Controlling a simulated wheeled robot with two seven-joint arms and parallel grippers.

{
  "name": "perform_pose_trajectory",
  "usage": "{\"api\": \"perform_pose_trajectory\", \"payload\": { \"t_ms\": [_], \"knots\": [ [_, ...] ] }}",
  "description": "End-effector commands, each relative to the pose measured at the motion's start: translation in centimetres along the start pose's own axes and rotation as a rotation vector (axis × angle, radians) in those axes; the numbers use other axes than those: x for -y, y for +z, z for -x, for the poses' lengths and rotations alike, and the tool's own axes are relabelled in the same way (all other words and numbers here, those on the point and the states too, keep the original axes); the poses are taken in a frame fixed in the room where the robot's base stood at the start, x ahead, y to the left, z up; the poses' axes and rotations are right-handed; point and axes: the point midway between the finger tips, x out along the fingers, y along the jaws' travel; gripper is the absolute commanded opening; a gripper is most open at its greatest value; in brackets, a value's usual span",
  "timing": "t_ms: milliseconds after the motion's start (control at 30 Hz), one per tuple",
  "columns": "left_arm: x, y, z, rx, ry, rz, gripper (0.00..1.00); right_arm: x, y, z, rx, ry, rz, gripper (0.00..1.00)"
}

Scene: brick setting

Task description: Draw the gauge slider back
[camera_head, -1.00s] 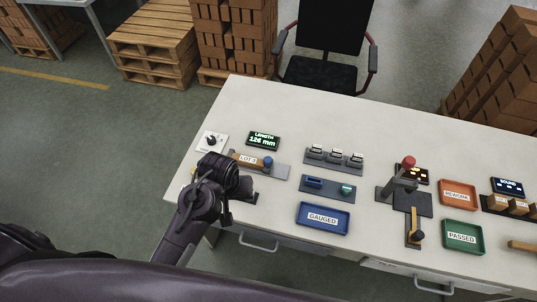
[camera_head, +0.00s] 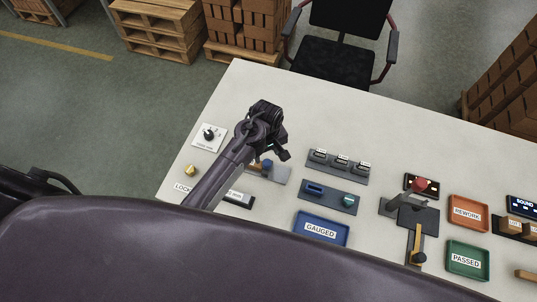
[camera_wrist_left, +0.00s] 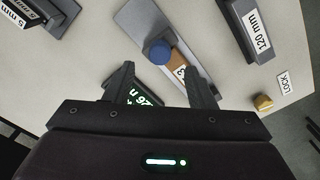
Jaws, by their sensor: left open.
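The gauge slider has a blue round knob (camera_head: 267,163) on a grey rail (camera_head: 282,175). In the left wrist view the blue knob (camera_wrist_left: 160,52) sits at one end of a brown brick (camera_wrist_left: 180,68) with a partly hidden label, on the grey rail (camera_wrist_left: 137,18). My left gripper (camera_head: 284,153) is above the far side of the gauge, open and empty. In the left wrist view its fingers (camera_wrist_left: 161,85) are spread, with the knob ahead of the tips and apart from them. The length display (camera_wrist_left: 150,98) shows between the fingers; in the head view my gripper hides it.
A dial (camera_head: 208,134) and a brass LOCK knob (camera_head: 190,170) are left of the gauge. A 120 mm block (camera_head: 239,198) lies in front. To the right are a row of labelled blocks (camera_head: 340,167), a blue GAUGED tray (camera_head: 322,229) and a red-knobbed lever (camera_head: 420,185).

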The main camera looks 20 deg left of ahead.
Motion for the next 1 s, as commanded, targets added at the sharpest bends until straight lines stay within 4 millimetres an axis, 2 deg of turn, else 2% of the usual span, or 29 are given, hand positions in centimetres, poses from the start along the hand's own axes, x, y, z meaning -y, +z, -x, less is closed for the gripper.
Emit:
{"api": "perform_pose_trajectory", "payload": {
  "t_ms": [33, 100, 233, 367, 533, 700, 767, 1000],
  "knots": [
    [0.1, 0.1, -0.7, 0.002, -0.003, 0.0, 0.5, 0.2, 1.4, 0.4, 0.021, -0.002, 0.0, 0.0],
    [0.0, 0.0, -1.9, 0.001, -0.002, -0.001, 0.5, 0.4, 2.9, 0.6, 0.043, -0.005, 0.001, 0.0],
    [0.0, 0.0, -3.9, 0.0, -0.001, 0.0, 0.5, 0.4, 4.4, 0.8, 0.064, -0.005, 0.002, 0.0],
    [0.0, 0.0, -5.1, -0.001, 0.001, -0.001, 0.5, 0.0, 3.5, 0.8, 0.052, -0.001, 0.003, 0.0],
    [0.0, 0.0, -5.6, -0.001, 0.002, -0.002, 0.5, -0.5, 0.5, 0.8, 0.006, 0.005, 0.003, 0.0],
    [0.0, 0.0, -5.7, -0.001, 0.002, -0.002, 0.5, -0.6, 0.2, 0.7, 0.003, 0.006, 0.003, 0.0],
    [0.0, 0.0, -5.6, -0.001, 0.002, -0.002, 0.45, -0.5, 0.6, 0.7, 0.009, 0.006, 0.003, 0.0],
    [0.0, 0.0, -5.6, -0.001, 0.002, -0.002, 0.13, -0.2, 2.4, 0.8, 0.034, 0.002, 0.002, 0.0]
  ]
}}
